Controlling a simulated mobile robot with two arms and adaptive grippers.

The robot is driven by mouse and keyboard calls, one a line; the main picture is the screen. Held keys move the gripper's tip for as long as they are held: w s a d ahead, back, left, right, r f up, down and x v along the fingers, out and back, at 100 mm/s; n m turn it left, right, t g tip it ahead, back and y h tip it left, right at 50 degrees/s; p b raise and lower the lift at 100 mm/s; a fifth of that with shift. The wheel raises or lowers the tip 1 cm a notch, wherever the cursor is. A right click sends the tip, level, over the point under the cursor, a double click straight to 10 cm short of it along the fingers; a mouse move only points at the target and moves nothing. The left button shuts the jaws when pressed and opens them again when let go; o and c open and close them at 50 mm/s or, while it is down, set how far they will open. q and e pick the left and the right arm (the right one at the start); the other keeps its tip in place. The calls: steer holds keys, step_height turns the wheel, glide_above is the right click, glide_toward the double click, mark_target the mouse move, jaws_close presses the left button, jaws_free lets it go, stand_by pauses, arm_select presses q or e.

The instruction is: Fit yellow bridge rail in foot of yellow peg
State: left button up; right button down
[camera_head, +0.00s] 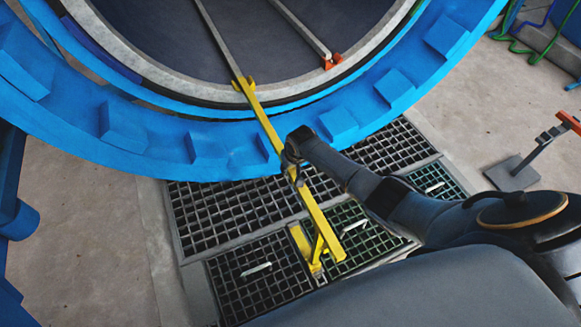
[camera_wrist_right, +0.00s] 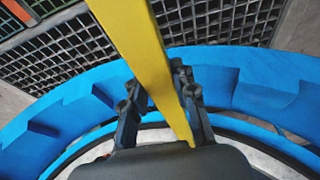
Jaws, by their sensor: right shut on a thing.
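The yellow bridge rail (camera_head: 268,127) is a long bar that slants from the autoclave's mouth down over the floor grating. My right gripper (camera_head: 293,153) is shut on its middle. In the right wrist view, the rail (camera_wrist_right: 147,50) runs between the two fingers of my right gripper (camera_wrist_right: 160,100). The rail's far end is close to a small yellow peg piece (camera_head: 243,83) on the rim; I cannot tell whether it is seated there. Its near end has a yellow support leg (camera_head: 317,254) over the grating. My left gripper is out of view.
The blue autoclave ring (camera_head: 205,145) with its lugs lies just beyond my gripper. Inside, a grey rail ends at an orange-red piece (camera_head: 332,62) on the right. Floor grating (camera_head: 225,210) lies below. An orange-topped stand (camera_head: 515,172) is at right.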

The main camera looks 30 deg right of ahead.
steer(key=shift+w, duration=0.15)
steer(key=c, duration=1)
jaws_free()
steer(key=shift+s+f, duration=0.15)
steer(key=shift+s, duration=0.05)
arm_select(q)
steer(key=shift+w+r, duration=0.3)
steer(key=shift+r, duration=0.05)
arm_select(e)
steer(key=v, duration=1.2)
